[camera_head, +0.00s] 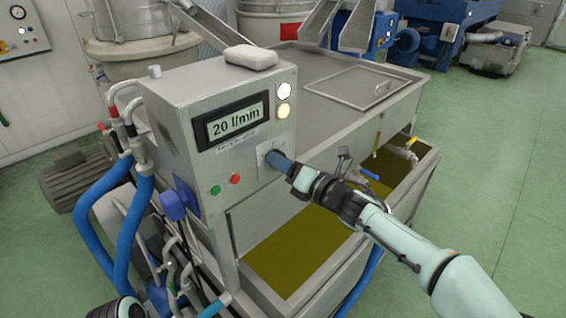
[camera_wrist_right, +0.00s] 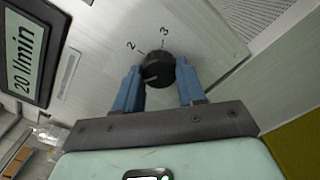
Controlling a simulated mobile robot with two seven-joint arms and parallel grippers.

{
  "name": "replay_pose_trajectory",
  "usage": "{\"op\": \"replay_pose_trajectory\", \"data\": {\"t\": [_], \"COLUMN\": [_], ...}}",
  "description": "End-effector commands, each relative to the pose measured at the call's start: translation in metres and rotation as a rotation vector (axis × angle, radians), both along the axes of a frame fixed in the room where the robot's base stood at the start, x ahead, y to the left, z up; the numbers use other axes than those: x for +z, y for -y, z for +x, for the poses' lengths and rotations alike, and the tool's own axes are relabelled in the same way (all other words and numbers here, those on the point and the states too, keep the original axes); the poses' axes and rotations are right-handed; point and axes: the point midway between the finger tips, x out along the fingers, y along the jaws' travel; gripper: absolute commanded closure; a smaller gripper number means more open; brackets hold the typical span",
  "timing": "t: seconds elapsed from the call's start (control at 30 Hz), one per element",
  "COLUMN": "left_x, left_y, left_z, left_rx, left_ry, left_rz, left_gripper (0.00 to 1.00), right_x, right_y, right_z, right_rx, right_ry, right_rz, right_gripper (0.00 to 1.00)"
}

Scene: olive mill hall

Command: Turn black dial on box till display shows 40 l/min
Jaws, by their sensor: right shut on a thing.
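The grey metal box (camera_head: 175,95) stands at the left end of a steel tank. Its display (camera_head: 232,125) reads 20 l/min, and the display also shows at the left of the right wrist view (camera_wrist_right: 24,55). The black dial (camera_wrist_right: 158,68) sits on a light plate with the marks 2 and 3 beside it. My right gripper (camera_head: 275,160) reaches the box face from the right; its blue fingers (camera_wrist_right: 160,85) are shut on the dial from both sides. In the head view the fingers hide the dial. My left gripper is not in view.
A green button (camera_head: 215,190) and a red button (camera_head: 235,179) lie left of the dial, below the display. Two round lamps (camera_head: 284,91) are above. A white cloth-like block (camera_head: 251,57) rests on the box. An open basin with olive-coloured liquid (camera_head: 285,262) lies below my right arm.

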Motion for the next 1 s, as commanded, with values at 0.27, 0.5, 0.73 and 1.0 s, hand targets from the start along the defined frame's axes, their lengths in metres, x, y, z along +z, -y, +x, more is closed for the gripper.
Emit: {"op": "replay_pose_trajectory", "data": {"t": [0.27,0.5,0.73,1.0], "left_x": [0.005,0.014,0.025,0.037], "left_y": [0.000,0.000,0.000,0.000], "left_z": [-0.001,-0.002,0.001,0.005], "left_rx": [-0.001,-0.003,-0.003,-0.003], "left_ry": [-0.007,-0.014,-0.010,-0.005], "left_rz": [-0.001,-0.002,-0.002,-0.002], "left_gripper": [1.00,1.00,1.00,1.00], "right_x": [0.001,0.002,0.003,0.003], "right_y": [0.001,0.000,0.000,0.000], "right_z": [0.000,0.000,0.000,0.000], "right_rx": [-0.001,-0.001,0.000,-0.002], "right_ry": [-0.089,-0.235,-0.390,-0.554], "right_rz": [0.088,0.234,0.390,0.554], "right_gripper": [0.91,0.91,0.91,0.91]}}
